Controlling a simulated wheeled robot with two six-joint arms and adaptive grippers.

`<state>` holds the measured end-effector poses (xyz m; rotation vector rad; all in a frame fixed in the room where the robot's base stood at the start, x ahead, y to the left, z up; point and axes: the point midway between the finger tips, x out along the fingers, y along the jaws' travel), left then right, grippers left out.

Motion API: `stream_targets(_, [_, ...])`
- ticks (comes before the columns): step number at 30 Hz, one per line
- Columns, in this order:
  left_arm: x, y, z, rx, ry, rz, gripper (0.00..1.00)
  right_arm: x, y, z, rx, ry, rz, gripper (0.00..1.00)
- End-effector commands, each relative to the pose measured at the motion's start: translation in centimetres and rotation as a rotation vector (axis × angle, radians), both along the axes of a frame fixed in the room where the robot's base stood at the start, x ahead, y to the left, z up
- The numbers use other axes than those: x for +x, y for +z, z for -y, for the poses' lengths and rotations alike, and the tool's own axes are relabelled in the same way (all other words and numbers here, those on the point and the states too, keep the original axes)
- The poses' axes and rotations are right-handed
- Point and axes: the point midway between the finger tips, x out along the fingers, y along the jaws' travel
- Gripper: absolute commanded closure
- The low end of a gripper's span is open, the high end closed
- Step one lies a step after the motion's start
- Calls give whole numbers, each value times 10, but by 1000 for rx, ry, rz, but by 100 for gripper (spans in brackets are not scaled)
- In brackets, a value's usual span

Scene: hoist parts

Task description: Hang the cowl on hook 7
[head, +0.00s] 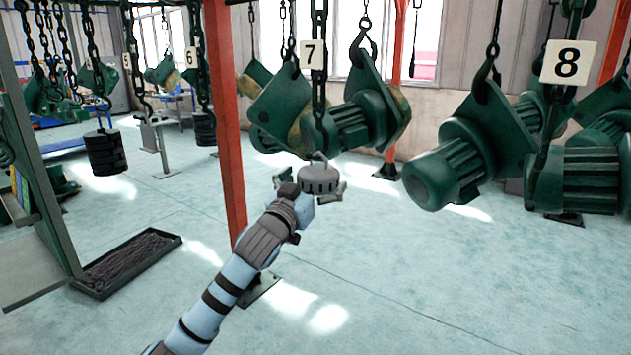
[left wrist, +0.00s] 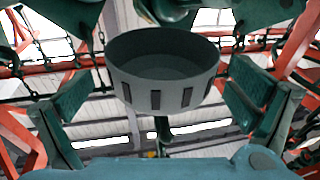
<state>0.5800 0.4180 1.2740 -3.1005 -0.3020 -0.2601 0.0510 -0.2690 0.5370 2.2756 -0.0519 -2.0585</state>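The cowl (head: 319,179) is a grey round cap with slots around its side. In the head view it sits directly below the small hook (head: 318,156) at the bottom of the chain labelled 7 (head: 312,54), and appears to hang from it. My left gripper (head: 313,188) is at the cowl with its fingers spread. In the left wrist view the cowl (left wrist: 164,82) shows its hollow inside, between the two green finger pads (left wrist: 160,108), with a gap on each side. The hook is hidden there. My right gripper is not in view.
Green motors (head: 360,118) hang just behind hook 7, and another (head: 450,165) hangs to the right near label 8 (head: 568,62). An orange post (head: 228,120) stands left of the cowl. A black tray (head: 130,262) lies on the floor at left. The floor in front is clear.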

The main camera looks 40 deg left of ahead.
Motion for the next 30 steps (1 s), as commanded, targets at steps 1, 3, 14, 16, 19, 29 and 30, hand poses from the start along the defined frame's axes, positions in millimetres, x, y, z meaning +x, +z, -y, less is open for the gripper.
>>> stream_targets(1, [0, 0, 0, 0, 0, 0, 0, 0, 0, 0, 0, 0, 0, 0])
stream_targets(3, [0, 0, 0, 0, 0, 0, 0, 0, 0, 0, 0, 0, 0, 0])
stream_targets(14, [-48, -10, 10, 12, -2, -8, 0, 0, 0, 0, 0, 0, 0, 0])
stream_targets(16, [-70, -14, 15, 18, -2, -10, 0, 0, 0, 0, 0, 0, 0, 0])
stream_targets(19, [-94, -18, 21, 19, -5, -10, 0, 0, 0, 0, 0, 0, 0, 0])
stream_targets(29, [-116, -20, 24, 2, -2, -1, 0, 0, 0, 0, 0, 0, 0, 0])
stream_targets(30, [-116, -20, 24, 1, -2, 0, 0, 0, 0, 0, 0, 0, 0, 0])
